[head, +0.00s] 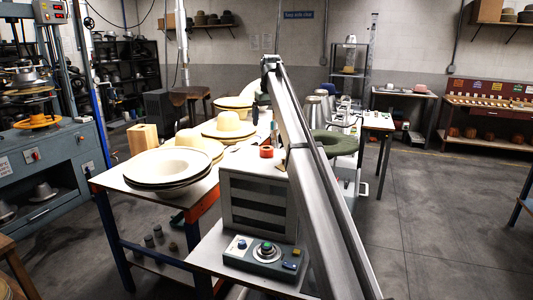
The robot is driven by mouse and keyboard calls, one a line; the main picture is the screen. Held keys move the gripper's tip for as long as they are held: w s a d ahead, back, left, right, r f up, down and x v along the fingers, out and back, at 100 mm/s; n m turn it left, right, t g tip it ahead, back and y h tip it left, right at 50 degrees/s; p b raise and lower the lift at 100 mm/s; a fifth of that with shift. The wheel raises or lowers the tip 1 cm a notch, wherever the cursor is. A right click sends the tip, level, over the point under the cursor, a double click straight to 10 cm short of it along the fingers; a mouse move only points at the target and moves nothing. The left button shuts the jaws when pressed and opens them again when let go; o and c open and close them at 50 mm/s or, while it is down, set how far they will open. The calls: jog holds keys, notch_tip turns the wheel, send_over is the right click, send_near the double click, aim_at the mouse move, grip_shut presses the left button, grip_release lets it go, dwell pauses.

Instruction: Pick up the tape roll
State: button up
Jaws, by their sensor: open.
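A small red-orange roll (266,151), which looks like the tape roll, sits on the light tabletop near the middle of the head view, behind the grey slatted box and left of my arm. My gripper (262,106) is at the far end of my arm, above and beyond the roll in the picture and apart from it. It looks small and dark against the hats, and its fingers are hard to make out. I see nothing held in it. My arm crosses the view from bottom right to upper middle and hides part of the table.
Stacked cream hats (172,167) and more hats (228,125) crowd the table left of the roll. The grey slatted box (257,203) and a button panel (264,254) stand in front. A dark green hat (335,143) and metal cylinders (313,108) stand right of my arm.

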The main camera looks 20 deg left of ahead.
send_over(267, 148)
jog(key=f, duration=0.8)
jog(key=shift+s, duration=0.25)
jog(key=shift+w+f, duration=0.15)
jog(key=shift+f, duration=1.2)
jog(key=shift+w+f, duration=0.15)
jog(key=shift+f, duration=1.15)
jog(key=c, duration=1.1)
